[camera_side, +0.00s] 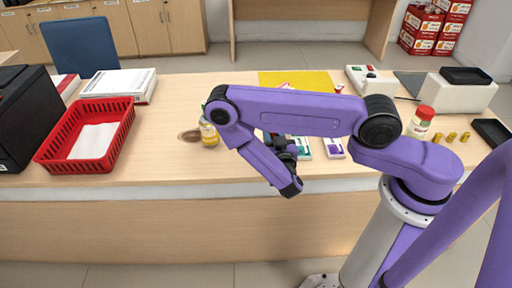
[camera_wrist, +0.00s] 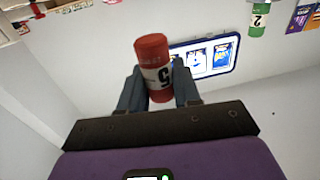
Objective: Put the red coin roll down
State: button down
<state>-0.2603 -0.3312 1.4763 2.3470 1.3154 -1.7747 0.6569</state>
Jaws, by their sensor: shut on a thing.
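The red coin roll (camera_wrist: 152,52), with a white band and a dark "5", stands between the fingers of my gripper (camera_wrist: 157,84) in the wrist view. The fingers are shut on its sides. In the side view my gripper (camera_side: 284,147) is a dark shape over the counter (camera_side: 175,115), partly covered by my arm. I cannot make out the red roll there, nor tell whether it touches anything below. A green roll (camera_wrist: 258,20) marked "2" shows apart from my gripper, at the upper right of the wrist view.
A blue-rimmed panel with pictures (camera_wrist: 235,55) lies behind the held roll. In the side view, a red basket (camera_side: 122,125) stands at left, a jar (camera_side: 209,135) nearer the middle, and a red-lidded jar (camera_side: 421,122) at right. The counter between basket and jar is mostly clear.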

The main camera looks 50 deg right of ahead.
jog(key=w+f, duration=0.6)
jog(key=shift+w+f, duration=0.3)
jog(key=shift+f, duration=0.05)
jog(key=shift+w+f, duration=0.1)
jog(key=shift+f, duration=1.45)
jog(key=shift+f, duration=0.1)
jog(key=c, duration=0.8)
grip_release()
